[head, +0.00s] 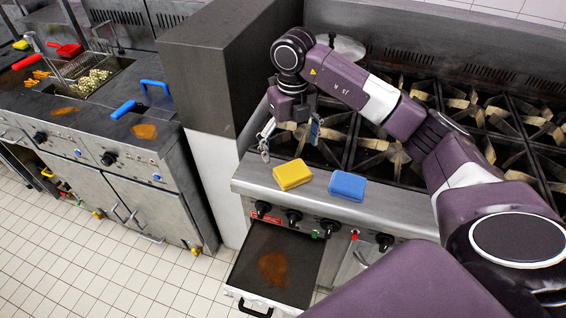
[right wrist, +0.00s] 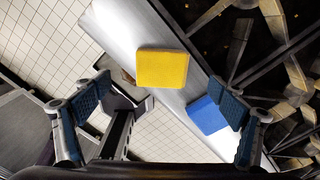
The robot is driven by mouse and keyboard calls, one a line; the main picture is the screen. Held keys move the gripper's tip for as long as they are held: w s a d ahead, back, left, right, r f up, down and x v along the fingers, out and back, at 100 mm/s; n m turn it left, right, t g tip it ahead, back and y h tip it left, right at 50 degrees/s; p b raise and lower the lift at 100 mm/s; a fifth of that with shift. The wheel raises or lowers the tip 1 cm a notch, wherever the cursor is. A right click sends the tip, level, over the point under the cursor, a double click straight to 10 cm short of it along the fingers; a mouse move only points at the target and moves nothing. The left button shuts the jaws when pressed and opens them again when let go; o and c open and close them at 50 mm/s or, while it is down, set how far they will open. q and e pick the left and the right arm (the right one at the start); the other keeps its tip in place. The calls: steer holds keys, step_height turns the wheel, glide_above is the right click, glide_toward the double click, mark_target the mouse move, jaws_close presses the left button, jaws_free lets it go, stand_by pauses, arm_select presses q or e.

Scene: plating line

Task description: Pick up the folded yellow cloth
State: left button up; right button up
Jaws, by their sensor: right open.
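The folded yellow cloth (head: 292,174) lies flat on the front ledge of the stove, left of a folded blue cloth (head: 347,186). In the right wrist view the yellow cloth (right wrist: 162,69) is ahead of the jaws and between them, and the blue cloth (right wrist: 207,115) is partly behind the right finger. My right gripper (head: 290,138) is open and empty, above and behind the yellow cloth in the head view, apart from it. It also shows in the right wrist view (right wrist: 160,115) with its fingers wide apart. My left gripper is not in view.
The stove's burner grates (head: 400,155) lie behind the ledge. A grey partition (head: 215,70) stands to the left. An open drawer (head: 290,245) with a brown stain sticks out below the ledge.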

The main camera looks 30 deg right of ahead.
mark_target(293, 170)
steer(key=shift+s+d+f, duration=0.2)
steer(key=shift+f, duration=0.05)
steer(key=f+p, duration=0.1)
steer(key=s+f+p, duration=0.1)
steer(key=f, duration=0.1)
steer(key=shift+f+p, duration=0.25)
steer(key=shift+p, duration=0.05)
step_height(293, 170, down, 3)
steer(key=shift+w+r+p, duration=0.15)
steer(key=shift+r+p, duration=0.05)
steer(key=shift+p, duration=0.1)
steer(key=shift+f, duration=0.3)
steer(key=c, duration=1.4)
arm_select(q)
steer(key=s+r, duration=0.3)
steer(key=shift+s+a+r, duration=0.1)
arm_select(e)
steer(key=shift+o, duration=0.2)
steer(key=shift+r, duration=0.1)
